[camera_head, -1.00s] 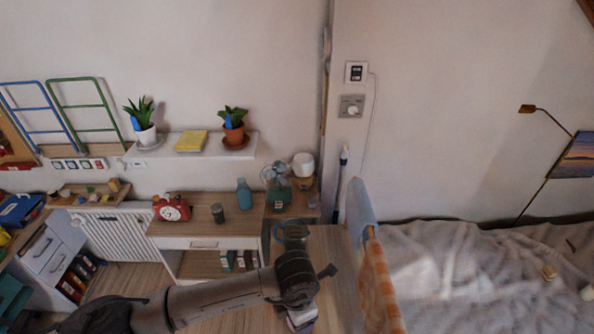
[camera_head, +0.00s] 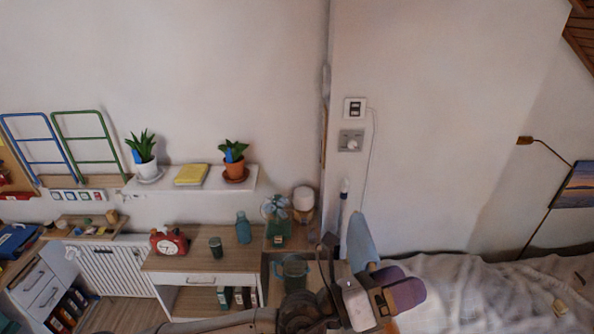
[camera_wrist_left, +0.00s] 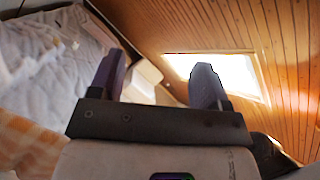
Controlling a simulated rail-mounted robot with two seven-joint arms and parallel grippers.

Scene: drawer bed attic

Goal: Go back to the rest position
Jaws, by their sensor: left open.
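My left gripper (camera_head: 392,298) is at the lower middle of the head view, with its arm coming in from the left along the bottom edge. It is in front of the near end of the bed and hides part of the cloths there. In the left wrist view its two purple-grey fingers (camera_wrist_left: 159,86) stand apart with nothing between them. Behind the fingers are the bed and a wood-panelled ceiling with a bright window. My right gripper does not show in either view.
A desk (camera_head: 205,255) with a red alarm clock (camera_head: 168,242) and a blue bottle (camera_head: 243,228) stands at the left. A shelf (camera_head: 205,186) with two potted plants is on the wall.

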